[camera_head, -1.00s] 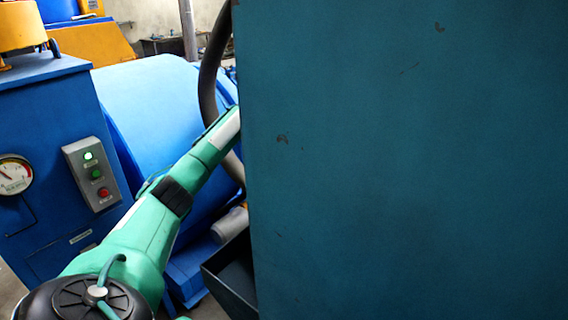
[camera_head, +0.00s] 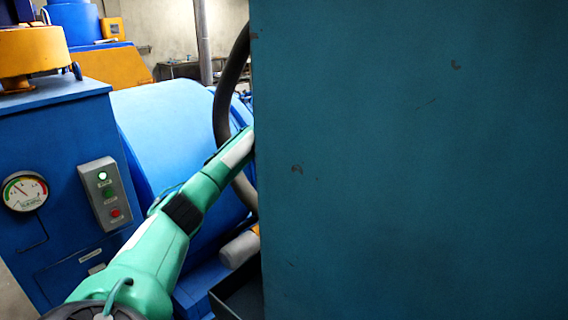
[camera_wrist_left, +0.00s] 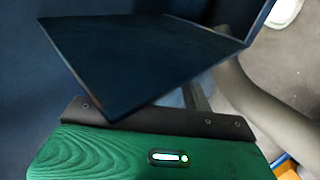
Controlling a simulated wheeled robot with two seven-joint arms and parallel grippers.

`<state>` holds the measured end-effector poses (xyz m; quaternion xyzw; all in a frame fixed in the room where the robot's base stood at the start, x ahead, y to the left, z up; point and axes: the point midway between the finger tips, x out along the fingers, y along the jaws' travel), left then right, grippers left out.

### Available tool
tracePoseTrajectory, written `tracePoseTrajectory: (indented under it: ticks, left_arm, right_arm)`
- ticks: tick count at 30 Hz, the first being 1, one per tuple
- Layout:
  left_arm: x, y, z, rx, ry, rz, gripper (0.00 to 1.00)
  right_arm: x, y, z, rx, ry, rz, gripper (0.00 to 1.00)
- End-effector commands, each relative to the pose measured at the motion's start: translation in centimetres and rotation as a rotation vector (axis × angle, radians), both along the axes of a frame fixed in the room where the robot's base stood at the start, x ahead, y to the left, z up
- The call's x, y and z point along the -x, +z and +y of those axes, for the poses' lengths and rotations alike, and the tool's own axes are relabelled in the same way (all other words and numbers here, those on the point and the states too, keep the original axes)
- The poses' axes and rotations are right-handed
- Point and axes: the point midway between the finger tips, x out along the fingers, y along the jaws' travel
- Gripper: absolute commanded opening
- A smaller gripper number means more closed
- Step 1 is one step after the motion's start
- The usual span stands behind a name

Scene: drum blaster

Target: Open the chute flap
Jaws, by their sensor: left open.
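A large dark teal panel (camera_head: 410,160) fills the right of the head view. My left arm reaches up to its left edge, and the panel hides the left gripper there. In the left wrist view my green left gripper (camera_wrist_left: 195,100) is open; a dark blue plate (camera_wrist_left: 150,55) with raised edges lies in front of it and covers most of its fingers. The plate may be the chute flap or part of the chute; I cannot tell which. I cannot tell whether the gripper touches it. A dark tray-like edge (camera_head: 225,301) shows below the panel's left edge. My right gripper is not in view.
A blue cabinet (camera_head: 60,130) with a gauge (camera_head: 25,191) and a button box (camera_head: 106,194) stands at left. A blue drum (camera_head: 165,125) lies behind my arm. A dark hose (camera_head: 226,95) curves close beside the panel edge; it also shows in the wrist view (camera_wrist_left: 265,105).

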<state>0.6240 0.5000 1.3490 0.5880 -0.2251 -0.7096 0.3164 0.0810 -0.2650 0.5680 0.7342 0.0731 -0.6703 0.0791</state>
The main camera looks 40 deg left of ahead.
Motion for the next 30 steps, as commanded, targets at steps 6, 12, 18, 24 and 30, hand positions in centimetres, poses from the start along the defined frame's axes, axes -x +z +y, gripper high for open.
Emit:
tracePoseTrajectory:
  ticks: [6, 12, 18, 24, 30]
  left_arm:
    - [-0.3, 1.9, 1.9, -0.001, 0.004, -0.001, 0.5]
    - [-0.5, 3.3, 3.4, -0.001, 0.006, -0.001, 0.5]
    - [-0.7, 4.2, 4.3, -0.001, 0.001, 0.001, 0.5]
    - [-0.8, 5.3, 5.6, -0.001, 0.006, 0.0, 0.5]
    - [-1.0, 5.8, 6.0, 0.002, -0.003, 0.005, 0.5]
  right_arm:
    - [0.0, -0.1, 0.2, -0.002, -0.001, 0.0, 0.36]
    - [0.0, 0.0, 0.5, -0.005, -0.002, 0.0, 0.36]
    - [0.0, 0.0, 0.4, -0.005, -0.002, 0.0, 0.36]
    - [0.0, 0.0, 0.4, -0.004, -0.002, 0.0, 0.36]
    - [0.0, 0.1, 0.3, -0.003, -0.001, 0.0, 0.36]
